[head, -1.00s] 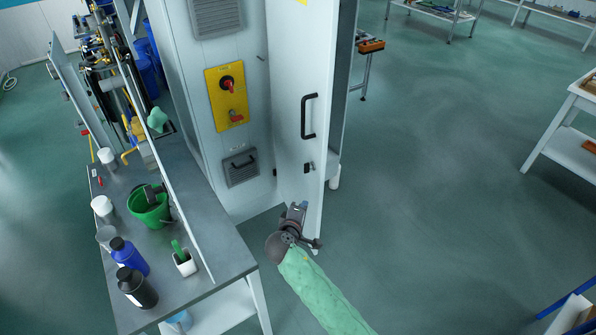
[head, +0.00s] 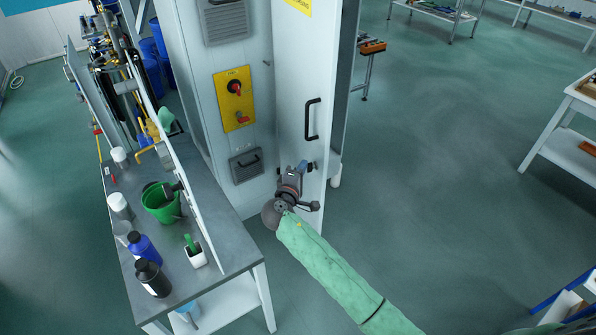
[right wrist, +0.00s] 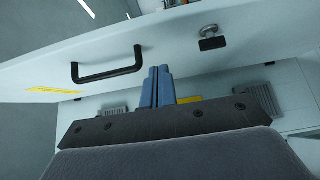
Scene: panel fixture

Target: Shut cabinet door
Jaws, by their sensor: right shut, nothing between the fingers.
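The cabinet door (head: 305,75) is a tall pale panel with a black bar handle (head: 312,120) and a small dark latch (head: 311,166) below it. It stands at an angle to the cabinet face (head: 205,110). My right gripper (head: 302,167) is shut and empty, below the handle and close to the door's lower part, near the latch. In the right wrist view its blue fingers (right wrist: 157,88) are together, pointing toward the door, with the handle (right wrist: 107,65) to their left and the latch (right wrist: 212,42) to their right. I cannot tell whether they touch the door. My left gripper is not in view.
A grey workbench (head: 222,245) stands left of the cabinet with a green bucket (head: 160,205), bottles and an upright panel. A yellow switch plate (head: 235,98) is on the cabinet face. The floor on the right (head: 450,170) is clear.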

